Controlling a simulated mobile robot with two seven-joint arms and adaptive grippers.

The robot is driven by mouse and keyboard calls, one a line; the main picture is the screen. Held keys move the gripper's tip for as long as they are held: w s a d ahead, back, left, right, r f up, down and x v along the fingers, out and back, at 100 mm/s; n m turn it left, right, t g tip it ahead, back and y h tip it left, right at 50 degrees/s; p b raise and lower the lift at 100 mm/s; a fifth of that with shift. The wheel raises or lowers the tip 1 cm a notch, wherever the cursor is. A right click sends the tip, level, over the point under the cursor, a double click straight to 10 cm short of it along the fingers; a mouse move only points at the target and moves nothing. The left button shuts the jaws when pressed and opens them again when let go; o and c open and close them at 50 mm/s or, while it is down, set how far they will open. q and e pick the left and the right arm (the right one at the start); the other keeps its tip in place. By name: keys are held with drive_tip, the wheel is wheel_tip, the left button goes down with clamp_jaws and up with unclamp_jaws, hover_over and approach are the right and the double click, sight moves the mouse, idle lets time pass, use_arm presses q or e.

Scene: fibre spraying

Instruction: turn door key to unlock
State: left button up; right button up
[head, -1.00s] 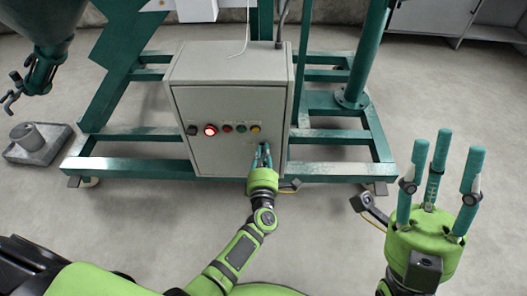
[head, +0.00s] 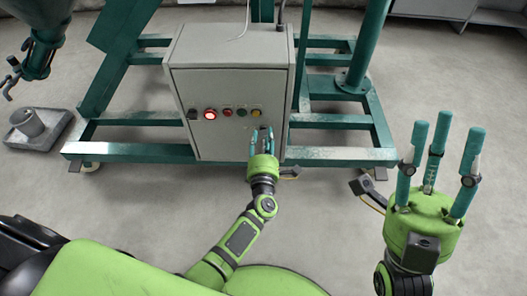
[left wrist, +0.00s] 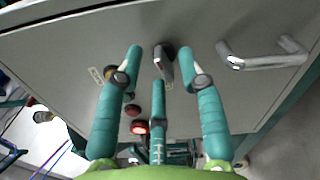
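The door key (left wrist: 160,62), a dark piece with a flat grey face, sticks out of the cabinet door in the left wrist view. My left gripper (left wrist: 160,58) is open, with two fingers on either side of the key and the third below. The right fingertip is close to the key; I cannot tell whether it touches. In the head view my left gripper (head: 262,132) is at the lower right of the grey cabinet (head: 222,82) and hides the key. My right gripper (head: 437,150) is open and empty, off to the right.
A metal door handle (left wrist: 262,60) sits right of the key. The cabinet front has a lit red button (head: 210,114) and a yellow button (head: 256,113). Green frame beams (head: 340,122) surround the cabinet base. The floor around my right gripper is mostly clear.

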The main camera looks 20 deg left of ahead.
use_arm(q)
drive_tip(key=v, duration=1.1)
drive_tip(key=shift+r, duration=0.1)
